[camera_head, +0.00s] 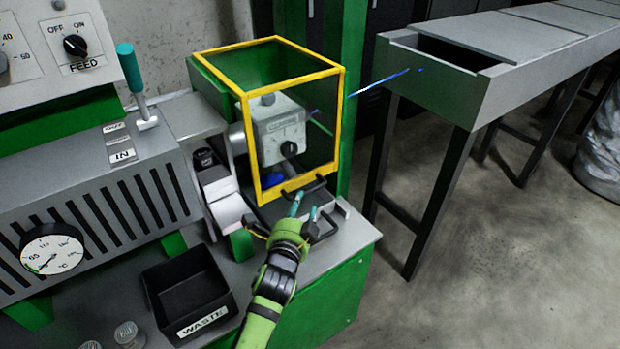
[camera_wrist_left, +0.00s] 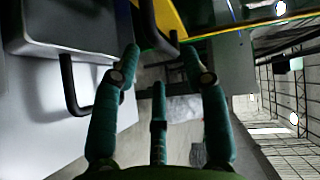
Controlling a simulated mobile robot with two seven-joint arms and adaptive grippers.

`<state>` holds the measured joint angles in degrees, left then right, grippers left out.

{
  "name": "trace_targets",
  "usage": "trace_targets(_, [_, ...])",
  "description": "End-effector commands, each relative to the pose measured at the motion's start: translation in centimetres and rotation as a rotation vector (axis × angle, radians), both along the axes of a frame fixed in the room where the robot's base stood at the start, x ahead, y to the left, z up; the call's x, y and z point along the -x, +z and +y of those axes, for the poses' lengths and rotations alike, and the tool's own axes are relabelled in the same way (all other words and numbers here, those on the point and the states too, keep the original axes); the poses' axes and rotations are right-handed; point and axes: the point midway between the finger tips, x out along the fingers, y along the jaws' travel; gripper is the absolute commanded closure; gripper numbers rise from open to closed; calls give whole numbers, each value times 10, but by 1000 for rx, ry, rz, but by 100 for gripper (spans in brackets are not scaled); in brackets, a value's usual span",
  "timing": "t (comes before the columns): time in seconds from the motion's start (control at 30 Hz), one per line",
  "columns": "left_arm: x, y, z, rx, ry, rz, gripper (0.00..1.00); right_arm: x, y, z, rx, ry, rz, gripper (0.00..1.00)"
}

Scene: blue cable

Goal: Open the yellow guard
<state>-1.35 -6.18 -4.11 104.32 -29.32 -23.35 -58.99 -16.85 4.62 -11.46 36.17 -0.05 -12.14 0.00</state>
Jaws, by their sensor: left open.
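The yellow guard (camera_head: 293,82) is a yellow-edged box with clear dark panels. It stands closed around a grey unit with a black knob (camera_head: 289,148). A black handle (camera_head: 318,184) sits at its lower front edge. My left gripper (camera_head: 304,206) is open just in front of and below that edge, close to the handle. In the left wrist view, my teal fingers (camera_wrist_left: 160,58) are spread, with a black handle (camera_wrist_left: 152,30) and a yellow part of the guard (camera_wrist_left: 172,18) near the tips. I cannot tell whether they touch. My right gripper is not in view.
A second black handle (camera_wrist_left: 70,88) lies beside my fingers. A black waste bin (camera_head: 188,290) stands left of my arm. A lever with a teal grip (camera_head: 130,68) and a control panel are at left. A grey conveyor (camera_head: 430,88) stands at right, with open floor before it.

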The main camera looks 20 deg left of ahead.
Motion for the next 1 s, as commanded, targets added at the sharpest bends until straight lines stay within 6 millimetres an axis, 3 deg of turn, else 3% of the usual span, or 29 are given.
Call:
trace_targets(0.4, [-57,-9,6,2,-1,1,55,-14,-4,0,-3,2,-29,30])
trace_targets(0.8, [-66,-10,7,2,-1,2,55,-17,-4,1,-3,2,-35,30])
trace_targets(0.83, [-66,-10,7,2,-1,2,63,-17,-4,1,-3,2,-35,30])
trace_targets(0.9, [-65,-10,7,2,-1,2,91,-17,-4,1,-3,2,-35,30])
trace_targets(0.93, [-65,-11,7,2,-1,2,100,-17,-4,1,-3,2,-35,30])
trace_targets(1.0, [-65,-10,7,3,-1,1,100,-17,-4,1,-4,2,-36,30])
